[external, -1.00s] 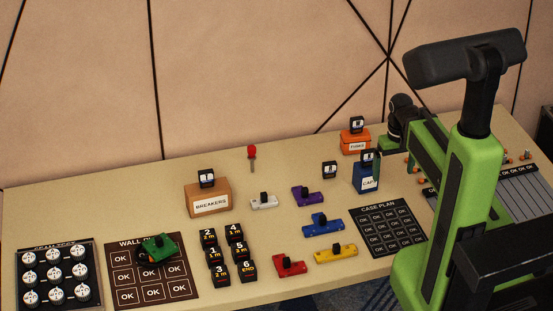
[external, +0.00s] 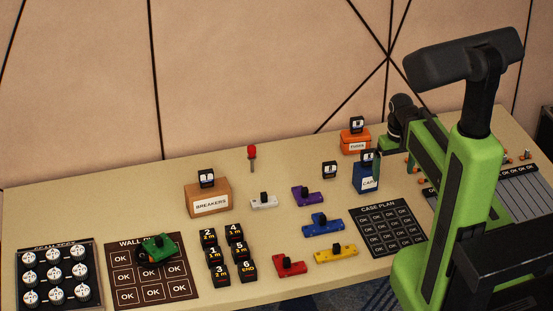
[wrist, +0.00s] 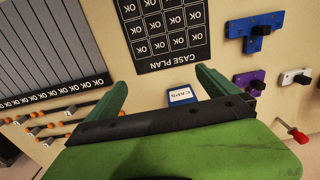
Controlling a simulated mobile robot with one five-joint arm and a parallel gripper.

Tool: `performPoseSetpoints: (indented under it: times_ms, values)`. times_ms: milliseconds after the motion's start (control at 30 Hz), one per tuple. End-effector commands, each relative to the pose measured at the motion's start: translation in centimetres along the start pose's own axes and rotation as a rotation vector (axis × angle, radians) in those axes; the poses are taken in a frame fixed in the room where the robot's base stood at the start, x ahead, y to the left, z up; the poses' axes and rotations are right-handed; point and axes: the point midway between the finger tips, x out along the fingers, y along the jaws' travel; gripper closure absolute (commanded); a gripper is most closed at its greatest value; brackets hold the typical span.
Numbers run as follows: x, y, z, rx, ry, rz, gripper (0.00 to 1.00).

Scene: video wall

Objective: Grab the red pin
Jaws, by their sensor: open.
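A thing with a red head and a thin grey shaft, which looks like the red pin (external: 252,153), is at the back of the table behind the breakers box. It also shows at the lower right edge of the wrist view as a red-handled piece (wrist: 299,136). My gripper (wrist: 160,77) is open and empty, its two green fingers spread wide. It is above the table near the blue caps box (wrist: 181,95), well to one side of the red pin. In the external view my arm partly hides the gripper.
The breakers box (external: 208,198) stands in front of the red pin. White (external: 264,203), purple (external: 307,197) and blue (external: 322,226) blocks lie on the table. The orange box (external: 355,140) is near my arm. The table around the pin is clear.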

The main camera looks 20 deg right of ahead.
Motion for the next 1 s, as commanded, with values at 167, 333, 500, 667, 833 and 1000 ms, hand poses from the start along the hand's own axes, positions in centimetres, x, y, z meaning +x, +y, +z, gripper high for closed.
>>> performPoseSetpoints:
  times_ms: [167,333,500,667,833,1000]
  values:
    - [0.0,0.0,0.0,0.0,0.0,0.0,0.04]
    - [0.0,0.0,0.0,0.0,0.0,0.0,0.26]
    - [0.0,0.0,0.0,0.0,0.0,0.0,0.46]
    - [0.0,0.0,0.0,0.0,0.0,0.0,0.46]
    - [-0.7,-1.5,-1.7,-0.053,0.013,-0.004,0.46]
    - [-2.4,-11.5,-11.2,-0.38,0.099,-0.049,0.46]
